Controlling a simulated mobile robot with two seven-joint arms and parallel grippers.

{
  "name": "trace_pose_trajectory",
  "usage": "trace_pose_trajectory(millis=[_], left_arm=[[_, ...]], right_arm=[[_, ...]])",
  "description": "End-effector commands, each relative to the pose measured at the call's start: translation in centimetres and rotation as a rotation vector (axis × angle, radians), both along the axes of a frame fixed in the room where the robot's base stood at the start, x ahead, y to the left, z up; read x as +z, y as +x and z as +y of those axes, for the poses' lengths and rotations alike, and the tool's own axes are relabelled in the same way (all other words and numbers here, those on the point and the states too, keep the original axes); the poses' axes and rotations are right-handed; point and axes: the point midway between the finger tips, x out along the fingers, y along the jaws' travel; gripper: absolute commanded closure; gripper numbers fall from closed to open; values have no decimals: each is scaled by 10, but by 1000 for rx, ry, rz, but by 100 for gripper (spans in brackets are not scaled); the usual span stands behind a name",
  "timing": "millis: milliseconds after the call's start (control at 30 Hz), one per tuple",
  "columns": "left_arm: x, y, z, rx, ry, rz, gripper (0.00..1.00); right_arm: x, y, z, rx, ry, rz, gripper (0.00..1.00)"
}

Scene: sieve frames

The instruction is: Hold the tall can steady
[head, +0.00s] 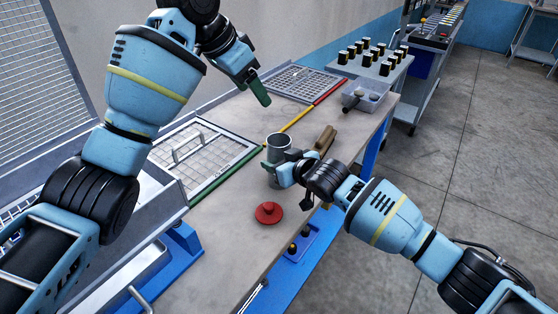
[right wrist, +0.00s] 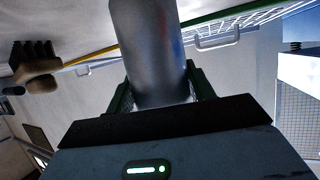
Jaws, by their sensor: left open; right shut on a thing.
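The tall can (head: 279,146) is a grey metal cylinder standing upright on the workbench in the head view. My right gripper (head: 279,168) is shut around its lower part, coming from the right. The right wrist view shows the can (right wrist: 152,50) between the two green-edged fingers of that gripper (right wrist: 160,95). The can's base is partly hidden by the gripper. My left gripper (head: 258,92) is open and empty, raised above the bench behind the can.
A red knobbed lid (head: 268,213) lies on the workbench (head: 228,240) in front of the can. A sieve frame with a handle (head: 205,160) lies to the left, another (head: 298,82) behind.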

Motion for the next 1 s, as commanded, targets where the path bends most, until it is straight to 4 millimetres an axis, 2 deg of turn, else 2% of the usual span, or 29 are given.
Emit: trace_pose_trajectory(millis=[333, 367, 533, 833, 1000], left_arm=[[0, 0, 0, 0, 0, 0, 34], [0, 0, 0, 0, 0, 0, 34], [0, 0, 0, 0, 0, 0, 34], [0, 0, 0, 0, 0, 0, 34], [0, 0, 0, 0, 0, 0, 34]], right_arm=[[0, 0, 0, 0, 0, 0, 100], [0, 0, 0, 0, 0, 0, 43], [0, 0, 0, 0, 0, 0, 22], [0, -1, 0, 0, 0, 0, 22], [3, -7, -5, 1, 0, 0, 22]])
